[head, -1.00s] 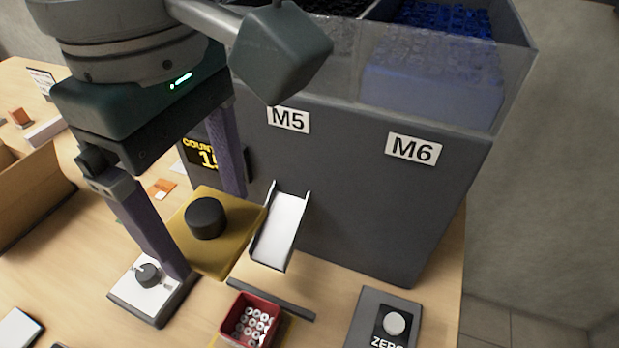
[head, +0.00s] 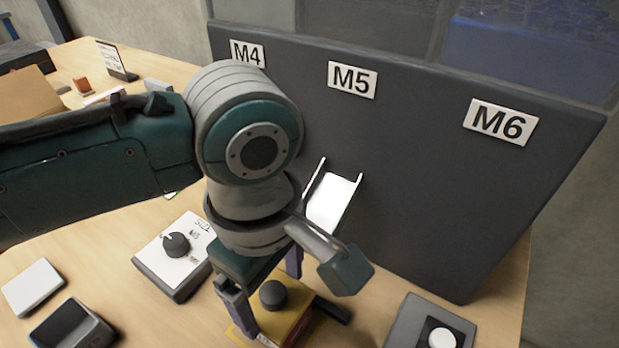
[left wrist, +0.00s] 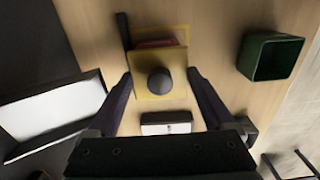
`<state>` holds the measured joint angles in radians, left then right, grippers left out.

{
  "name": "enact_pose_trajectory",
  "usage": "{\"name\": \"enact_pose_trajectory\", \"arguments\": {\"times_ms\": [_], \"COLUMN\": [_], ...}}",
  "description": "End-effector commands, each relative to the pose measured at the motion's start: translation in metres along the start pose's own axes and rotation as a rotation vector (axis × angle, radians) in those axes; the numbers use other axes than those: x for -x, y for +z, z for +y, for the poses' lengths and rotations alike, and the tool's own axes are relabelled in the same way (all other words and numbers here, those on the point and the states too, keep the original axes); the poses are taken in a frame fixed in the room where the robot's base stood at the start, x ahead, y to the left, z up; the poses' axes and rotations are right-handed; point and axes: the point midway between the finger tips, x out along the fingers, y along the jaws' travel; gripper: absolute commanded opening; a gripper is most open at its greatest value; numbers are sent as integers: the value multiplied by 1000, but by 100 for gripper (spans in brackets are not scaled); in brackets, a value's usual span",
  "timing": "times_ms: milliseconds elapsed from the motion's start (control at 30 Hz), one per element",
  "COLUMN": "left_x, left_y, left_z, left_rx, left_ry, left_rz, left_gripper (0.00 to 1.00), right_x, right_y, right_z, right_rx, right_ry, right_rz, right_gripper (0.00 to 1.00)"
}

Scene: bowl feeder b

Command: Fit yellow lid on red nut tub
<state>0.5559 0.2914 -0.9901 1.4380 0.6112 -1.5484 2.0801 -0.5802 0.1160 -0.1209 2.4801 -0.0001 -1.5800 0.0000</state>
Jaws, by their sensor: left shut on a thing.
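The yellow lid (head: 250,325) with its dark round knob (head: 272,294) is in my left gripper (head: 265,305), low over the table. In the left wrist view the fingers hold the lid (left wrist: 143,92) by two opposite edges, with the knob (left wrist: 160,80) between them. The red nut tub (left wrist: 155,43) shows only as a strip past the lid's far edge; the lid covers the rest. I cannot tell whether the lid touches the rim or is seated. My right gripper is not in view.
A grey feeder wall labelled M4, M5 and M6 (head: 420,170) stands behind, with a white chute (head: 332,200). A dial box (head: 172,262) is left of the gripper; a white-button box (head: 408,325) is to the right. A green bin (left wrist: 249,55) shows in the wrist view.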

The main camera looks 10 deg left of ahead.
Motion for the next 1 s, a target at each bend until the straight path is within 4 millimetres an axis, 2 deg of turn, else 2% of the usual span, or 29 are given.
{"name": "enact_pose_trajectory", "arguments": {"times_ms": [33, 100, 433, 467, 500, 600, 833, 1000], "left_x": [-8, -12, -14, -14, -13, -13, -12, 10], "left_y": [0, 0, 0, 0, 0, 0, 0, 1], "left_z": [0, 0, 0, 0, 0, 0, 0, 1], "left_rx": [0, 0, 0, -1, -1, -1, -1, -1], "left_ry": [-2, 1, 0, 0, 1, 1, 1, 3], "left_rz": [1, 0, 0, 0, 0, 0, 0, -3], "left_gripper": [32, 32, 32, 87, 92, 100, 100, 100], "right_x": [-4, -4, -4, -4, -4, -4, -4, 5], "right_y": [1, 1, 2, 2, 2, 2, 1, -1], "right_z": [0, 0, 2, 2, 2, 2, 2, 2], "right_rx": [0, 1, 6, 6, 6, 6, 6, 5], "right_ry": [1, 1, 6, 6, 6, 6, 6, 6], "right_rz": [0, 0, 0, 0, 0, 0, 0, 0], "right_gripper": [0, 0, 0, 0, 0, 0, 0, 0]}}
